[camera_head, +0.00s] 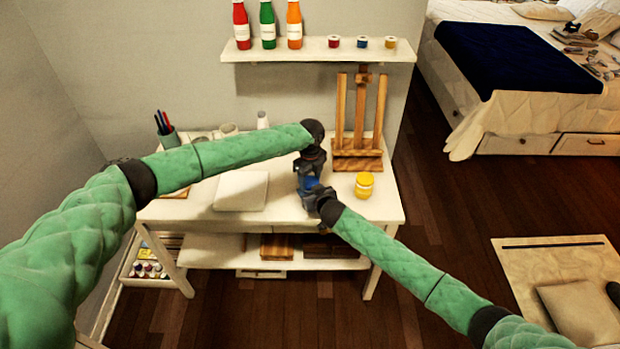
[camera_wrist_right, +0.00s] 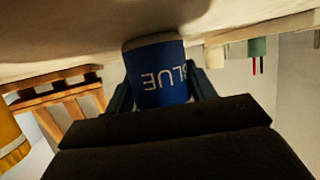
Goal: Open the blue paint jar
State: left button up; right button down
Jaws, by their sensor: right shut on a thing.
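The blue paint jar (camera_head: 309,183) is on the white desk, mostly covered by my two grippers in the head view. In the right wrist view, which is upside down, the blue jar (camera_wrist_right: 158,75) shows its "BLUE" label and stands between the fingers. My right gripper (camera_head: 322,196) is shut on its side; its fingers also show in the wrist view (camera_wrist_right: 160,92). My left gripper (camera_head: 311,172) points down from above, directly over the jar. Its fingertips and the jar's lid are hidden, so I cannot tell if they touch.
A yellow jar (camera_head: 364,185) stands to the right on the desk (camera_head: 385,212). A wooden easel (camera_head: 358,150) is behind it. A white pad (camera_head: 241,191) and a pen cup (camera_head: 170,137) lie left. A shelf (camera_head: 310,51) with bottles and small jars hangs above.

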pick_arm(q)
jog(key=shift+c, duration=1.2)
jog(key=shift+n, duration=1.7)
jog(key=o, duration=1)
jog(key=shift+o, duration=0.2)
